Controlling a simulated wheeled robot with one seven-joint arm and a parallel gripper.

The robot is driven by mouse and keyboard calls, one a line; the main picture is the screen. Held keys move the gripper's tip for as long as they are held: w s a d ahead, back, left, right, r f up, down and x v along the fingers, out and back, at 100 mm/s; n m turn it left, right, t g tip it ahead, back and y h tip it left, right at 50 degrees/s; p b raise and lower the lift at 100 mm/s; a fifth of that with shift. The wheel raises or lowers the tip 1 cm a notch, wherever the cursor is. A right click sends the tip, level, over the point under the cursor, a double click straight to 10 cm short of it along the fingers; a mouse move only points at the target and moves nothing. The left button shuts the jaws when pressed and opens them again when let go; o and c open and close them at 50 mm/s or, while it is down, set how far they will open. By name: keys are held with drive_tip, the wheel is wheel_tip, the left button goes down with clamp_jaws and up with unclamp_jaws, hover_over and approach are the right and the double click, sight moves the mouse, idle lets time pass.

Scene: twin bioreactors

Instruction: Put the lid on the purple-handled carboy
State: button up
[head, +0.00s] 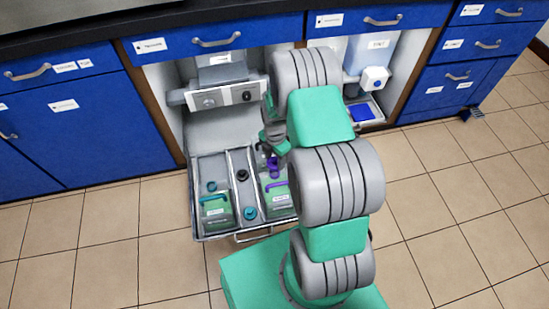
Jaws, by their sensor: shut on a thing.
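The purple-handled carboy (279,204) stands in the right compartment of the pulled-out drawer in the head view. Its purple handle (277,185) faces up, and a purple neck ring (275,175) shows behind the handle. My gripper (267,153) is over the back of this carboy, shut on a small purple thing that looks like the lid (272,161). The lid is close above the neck; I cannot tell whether they touch. My arm hides part of the carboy's right side.
A teal-handled carboy (216,217) stands in the left compartment. A black round piece (242,175) and a teal one (250,213) lie in the narrow middle strip. Blue cabinets (95,130) flank the bay; tiled floor (110,250) at left is clear.

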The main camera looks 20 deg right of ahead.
sight(275, 172)
drive_tip(key=shift+f+b, duration=2)
drive_tip(key=shift+f, duration=0.9)
drive_tip(key=shift+d, duration=0.15)
drive_tip(key=shift+f, duration=0.25)
drive_tip(key=shift+f+b, duration=0.25)
drive_tip(key=shift+b, duration=0.05)
drive_tip(key=o, duration=1.9)
drive_tip(key=shift+r, duration=0.15)
